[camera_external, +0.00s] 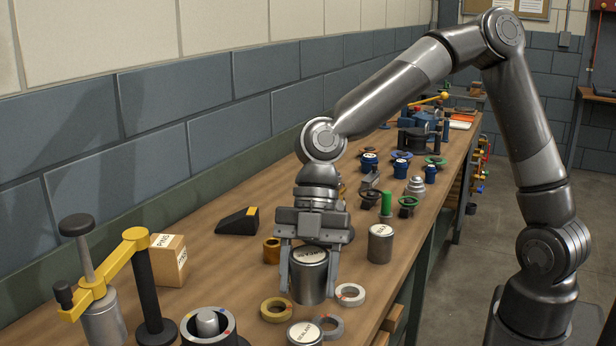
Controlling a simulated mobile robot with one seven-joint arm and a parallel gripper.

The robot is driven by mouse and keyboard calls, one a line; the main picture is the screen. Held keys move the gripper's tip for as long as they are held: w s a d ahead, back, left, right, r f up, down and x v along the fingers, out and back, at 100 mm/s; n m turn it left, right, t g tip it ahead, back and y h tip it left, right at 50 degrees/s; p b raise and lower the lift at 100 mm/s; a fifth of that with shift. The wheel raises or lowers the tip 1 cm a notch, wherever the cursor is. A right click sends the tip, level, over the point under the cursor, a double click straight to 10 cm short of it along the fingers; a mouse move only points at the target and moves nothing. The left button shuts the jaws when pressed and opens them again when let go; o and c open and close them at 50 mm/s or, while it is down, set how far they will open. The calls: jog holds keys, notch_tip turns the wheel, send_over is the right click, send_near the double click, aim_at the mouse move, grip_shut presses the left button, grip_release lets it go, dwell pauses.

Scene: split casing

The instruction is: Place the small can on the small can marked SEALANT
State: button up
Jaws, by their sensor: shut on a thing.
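My gripper (309,270) points down over the workbench and is shut on a small grey metal can (309,283) with a white lettered top. The can is upright between the two fingers; I cannot tell whether its base touches the bench. The small can marked SEALANT (304,335) stands at the bottom edge of the picture, nearer the camera than the held can. Its white top shows, and most of its body is cut off by the frame. Another small grey can (380,245) with a white lettered top stands to the right of my gripper.
Tape rings (350,295) in white, tan (276,310) and grey lie close around the held can. A yellow-armed fixture (115,265), a cardboard box (168,262) and a black wedge (238,222) are at left. Several valves and fittings crowd the bench behind.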

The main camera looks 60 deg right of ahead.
aim_at(310, 248)
jog(key=shift+s+a+f, duration=0.1)
jog(key=shift+a+f, duration=0.3)
jog(key=shift+a, duration=0.25)
jog(key=shift+s+a+f, duration=0.1)
jog(key=shift+a+f, duration=0.25)
jog(key=shift+a, duration=0.25)
jog(key=shift+f, duration=2)
jog(key=shift+f, duration=0.1)
jog(key=o, duration=1.1)
jog(key=v, duration=1.2)
